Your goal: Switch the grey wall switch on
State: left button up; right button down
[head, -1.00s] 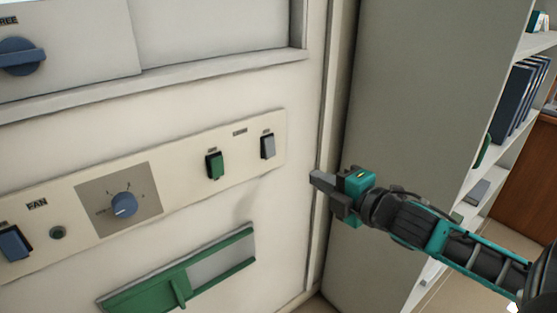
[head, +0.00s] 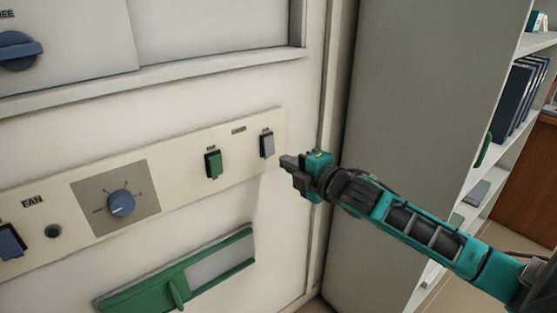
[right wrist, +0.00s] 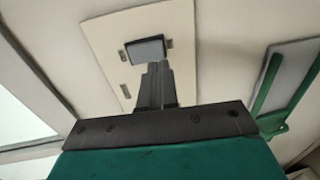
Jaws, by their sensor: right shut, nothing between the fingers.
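The grey wall switch (head: 267,145) is a small grey rocker at the right end of the cream panel strip. In the right wrist view the grey switch (right wrist: 146,49) shows just beyond my fingertips. My right gripper (head: 287,161) is shut and empty, just to the right of and slightly below the switch in the head view. Its closed fingers (right wrist: 157,72) point at the switch's edge in the wrist view. I cannot tell whether they touch it. My left gripper is not in view.
A green switch (head: 213,164) sits left of the grey one. Further left are a blue dial (head: 121,203) and a blue switch (head: 11,242). A green-framed slider (head: 190,272) is below. A shelf with binders (head: 518,98) stands at the right.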

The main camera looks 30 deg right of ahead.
aim_at(270, 154)
jog(key=w, duration=0.3)
jog(key=shift+a+f, duration=0.15)
jog(key=shift+f, duration=0.05)
jog(key=shift+w+f, duration=0.1)
jog(key=shift+w, duration=0.5)
jog(key=shift+w+t+b, duration=0.25)
jog(key=shift+t+b, duration=0.05)
jog(key=shift+b, duration=0.5)
